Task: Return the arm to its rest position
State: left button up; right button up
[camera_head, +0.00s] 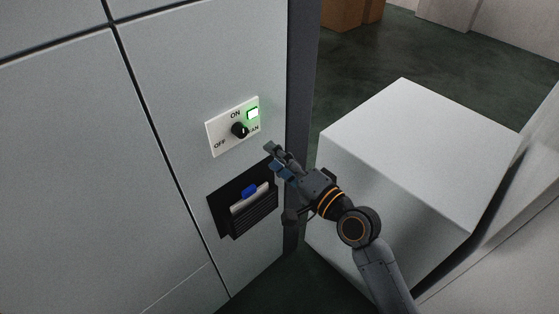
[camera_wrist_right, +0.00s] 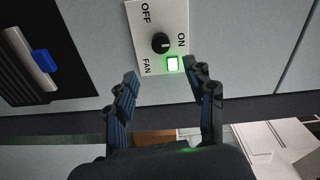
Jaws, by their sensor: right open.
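My right gripper (camera_head: 272,157) is in front of the grey wall panel, just right of and below the fan switch plate (camera_head: 218,136). It is open and empty; in the right wrist view its two fingers (camera_wrist_right: 160,85) stand apart with the plate beyond them. The plate carries a black knob (camera_head: 239,130), which also shows in the wrist view (camera_wrist_right: 161,43), and a lit green-white lamp (camera_head: 253,113). The fingers appear apart from the knob. The right arm (camera_head: 355,227) reaches in from the lower right. My left gripper does not show.
Below the plate is a dark recess (camera_head: 219,206) with a blue-tabbed handle (camera_head: 250,190). A large white box (camera_head: 425,130) stands right of the arm, close to it. Brown boxes (camera_head: 345,12) stand at the back. Dark floor (camera_head: 375,60) is clear behind the white box.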

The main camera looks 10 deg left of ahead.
jog(key=shift+s+d, duration=0.25)
jog(key=shift+d, duration=0.05)
jog(key=d+f+g+h+b, duration=0.1)
jog(key=d+f+h, duration=0.35)
jog(key=f, duration=1.15)
jog(key=d+f+h+b, duration=0.1)
jog(key=d+f+h, duration=0.35)
jog(key=f, duration=1.05)
jog(key=s+d+f+n+g+h, duration=0.1)
jog(key=s+d+f, duration=0.35)
jog(key=f, duration=0.25)
jog(key=s+d+f+n+g+b, duration=0.1)
jog(key=s+d+f+g, duration=0.15)
jog(key=s+f, duration=0.3)
jog(key=s+d+f+n+h, duration=0.1)
jog(key=s+d+f, duration=0.3)
jog(key=f, duration=0.4)
jog(key=s+d+f+n+g+h, duration=0.1)
jog(key=s+d+f, duration=0.2)
jog(key=s, duration=0.7)
jog(key=s+d+f+n+g+h+b, duration=0.1)
jog(key=s+d+f, duration=0.3)
jog(key=s, duration=0.5)
jog(key=s+d+f+n+g+h, duration=0.1)
jog(key=s+d+f+n+g, duration=0.2)
jog(key=s+f, duration=0.4)
jog(key=s+d, duration=0.1)
jog(key=s, duration=0.2)
jog(key=shift+s+b, duration=0.3)
jog(key=shift+b, duration=0.1)
